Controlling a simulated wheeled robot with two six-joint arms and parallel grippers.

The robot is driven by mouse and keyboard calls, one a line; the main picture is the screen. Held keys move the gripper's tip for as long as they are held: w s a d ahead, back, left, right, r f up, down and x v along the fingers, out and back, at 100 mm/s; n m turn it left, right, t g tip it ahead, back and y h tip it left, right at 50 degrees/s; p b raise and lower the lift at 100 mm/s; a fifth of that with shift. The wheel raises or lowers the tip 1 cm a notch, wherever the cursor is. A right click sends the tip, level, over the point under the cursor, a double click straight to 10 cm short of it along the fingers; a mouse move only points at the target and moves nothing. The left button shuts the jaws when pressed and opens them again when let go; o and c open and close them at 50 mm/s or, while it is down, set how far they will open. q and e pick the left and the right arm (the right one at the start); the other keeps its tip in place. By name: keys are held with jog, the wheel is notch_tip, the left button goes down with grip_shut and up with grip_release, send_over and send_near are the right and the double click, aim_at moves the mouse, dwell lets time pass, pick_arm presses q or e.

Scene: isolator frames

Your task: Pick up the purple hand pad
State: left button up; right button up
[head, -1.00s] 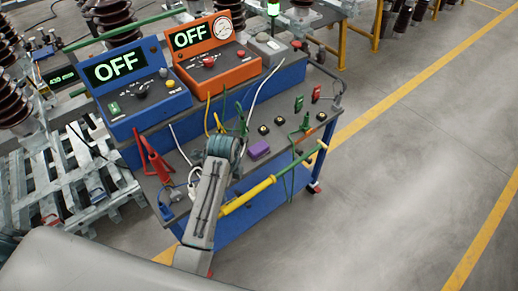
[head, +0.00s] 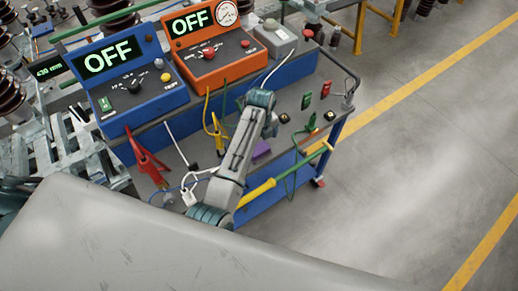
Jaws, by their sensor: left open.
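The purple hand pad (head: 262,149) lies on the dark top of the blue cart (head: 297,128), just right of my left forearm. The arm covers part of its left side. My left arm reaches up from the lower left across the cart's front edge. My left gripper (head: 271,129) is at the far end of the arm, small and pointing down, a little above and behind the pad in the picture. It is open, and nothing shows between its fingers. It appears apart from the pad. My right gripper is out of view.
A blue box (head: 128,75) and an orange box (head: 212,50), both reading OFF, stand at the cart's back. Red clamps (head: 146,160) and yellow clips (head: 215,131) lie left of the arm. A yellow-green rod (head: 262,190) crosses the front edge. Open floor lies right.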

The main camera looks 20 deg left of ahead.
aim_at(260, 148)
pick_arm(q)
jog(key=shift+f, duration=0.35)
jog(key=f, duration=0.1)
jog(key=f+p, duration=0.1)
jog(key=f, duration=0.1)
jog(key=f+p, duration=0.1)
jog(key=shift+a+f, duration=0.2)
jog(key=shift+a, duration=0.05)
jog(key=shift+f+p, duration=0.3)
jog(key=shift+f, duration=0.2)
jog(key=shift+c, duration=1.2)
jog(key=c, duration=0.7)
jog(key=shift+w+d, duration=0.1)
jog(key=shift+w, duration=0.05)
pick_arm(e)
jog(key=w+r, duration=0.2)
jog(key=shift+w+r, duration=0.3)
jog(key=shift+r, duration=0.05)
